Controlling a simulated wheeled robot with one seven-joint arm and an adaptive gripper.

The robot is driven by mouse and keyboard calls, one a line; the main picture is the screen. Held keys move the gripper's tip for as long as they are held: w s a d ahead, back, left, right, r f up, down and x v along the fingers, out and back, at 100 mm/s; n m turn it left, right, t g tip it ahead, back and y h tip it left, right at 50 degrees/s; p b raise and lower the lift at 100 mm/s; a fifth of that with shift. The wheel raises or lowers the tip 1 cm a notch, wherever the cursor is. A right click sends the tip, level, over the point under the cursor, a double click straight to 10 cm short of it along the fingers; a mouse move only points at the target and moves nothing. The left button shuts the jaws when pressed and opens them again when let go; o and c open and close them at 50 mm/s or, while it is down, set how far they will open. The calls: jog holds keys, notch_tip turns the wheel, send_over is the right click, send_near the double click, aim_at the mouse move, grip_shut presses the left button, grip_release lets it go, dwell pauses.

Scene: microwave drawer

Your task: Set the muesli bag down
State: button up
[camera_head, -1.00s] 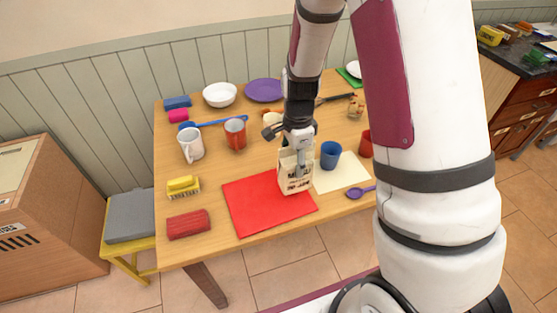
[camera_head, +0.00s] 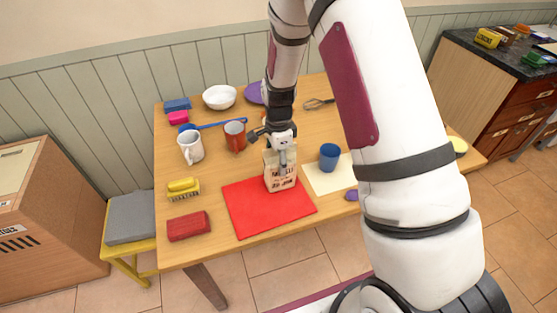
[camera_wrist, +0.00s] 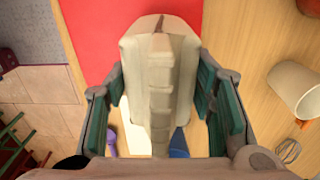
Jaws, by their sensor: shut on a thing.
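The muesli bag (camera_head: 281,173) is a cream paper bag with dark lettering. In the head view it is upright at the upper right part of the red mat (camera_head: 252,212). I cannot tell whether its base touches the mat. My gripper (camera_head: 283,147) is above the bag and shut on its top. In the wrist view the bag (camera_wrist: 160,80) fills the middle between the two green-padded fingers of my gripper (camera_wrist: 160,100). The red mat (camera_wrist: 92,40) shows beside and beyond it.
A blue cup (camera_head: 329,157) stands right of the bag on a cream mat (camera_head: 322,181). A red block (camera_head: 188,226) and yellow brush (camera_head: 183,188) lie left of the red mat, whose front is clear.

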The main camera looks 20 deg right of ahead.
jog(key=shift+f, duration=0.1)
jog(key=o, duration=1.6)
jog(key=shift+c, duration=0.2)
